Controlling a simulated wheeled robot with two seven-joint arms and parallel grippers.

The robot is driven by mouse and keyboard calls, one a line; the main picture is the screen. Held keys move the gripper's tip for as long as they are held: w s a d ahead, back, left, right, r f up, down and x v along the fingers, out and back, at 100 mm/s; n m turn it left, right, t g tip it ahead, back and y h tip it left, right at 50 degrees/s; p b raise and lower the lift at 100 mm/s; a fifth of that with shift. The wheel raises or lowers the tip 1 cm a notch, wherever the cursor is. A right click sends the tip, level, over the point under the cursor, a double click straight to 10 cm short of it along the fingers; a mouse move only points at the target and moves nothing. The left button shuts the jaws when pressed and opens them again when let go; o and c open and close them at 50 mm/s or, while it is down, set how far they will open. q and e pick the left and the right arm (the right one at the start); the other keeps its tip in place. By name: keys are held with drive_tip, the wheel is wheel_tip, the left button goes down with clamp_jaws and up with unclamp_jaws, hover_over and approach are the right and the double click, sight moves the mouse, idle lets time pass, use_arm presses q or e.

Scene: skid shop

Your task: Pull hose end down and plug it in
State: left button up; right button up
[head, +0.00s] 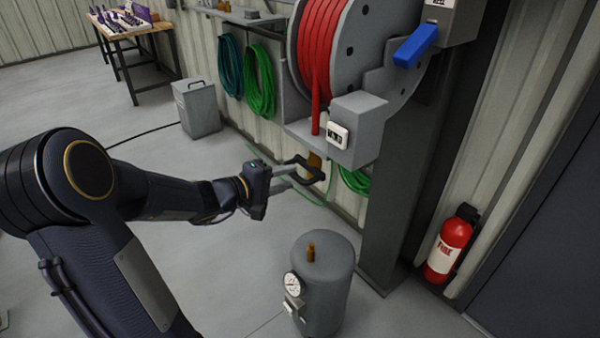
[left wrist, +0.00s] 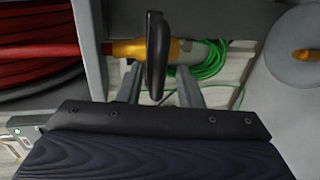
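The red hose hangs from the reel (head: 322,50) and ends in a brass-yellow coupling (head: 314,159) below the reel's grey bracket. My left gripper (head: 318,175) is at this coupling, its dark fingertips overlapping it. In the left wrist view the coupling (left wrist: 130,48) runs sideways behind a dark fingertip (left wrist: 157,55), which hides its middle. I cannot tell whether the fingers are closed on it or only beside it. A grey tank (head: 325,285) stands on the floor below, with an upright brass fitting (head: 311,252) on top and a gauge (head: 292,285). My right gripper is not in view.
A grey post (head: 395,200) stands right behind the tank. A red fire extinguisher (head: 449,245) is at the right wall. Green hoses (head: 261,80) hang on the wall, and a grey box (head: 197,107) stands on the floor. The floor left of the tank is clear.

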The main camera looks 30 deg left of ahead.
sight(292, 176)
use_arm(q)
drive_tip(key=shift+x, duration=1.65)
drive_tip(key=shift+c, duration=0.3)
clamp_jaws()
